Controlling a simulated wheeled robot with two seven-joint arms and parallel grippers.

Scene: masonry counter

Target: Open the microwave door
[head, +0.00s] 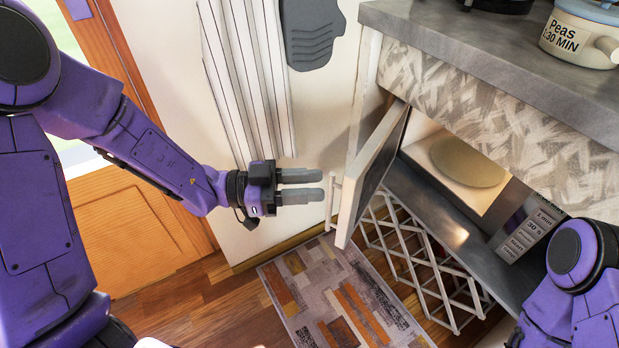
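The microwave door (366,170) stands swung well open on the left side of the microwave, with a white handle (331,200) on its outer side. The lit microwave interior (437,150) shows a round plate (467,161). The button panel (527,228) is to the right of the opening. My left gripper (322,187) is just left of the door handle, its two grey fingers pointing right with a narrow gap between them. It holds nothing that I can see; whether the tips touch the handle is unclear. My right arm shows at the lower right, but its gripper is out of view.
A grey counter (450,40) is above the microwave, with a pot (581,35) labelled Peas on it. A white lattice rack (415,262) is below the door. A patterned rug (340,295) lies on the wooden floor. A wooden door (135,235) is behind my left arm.

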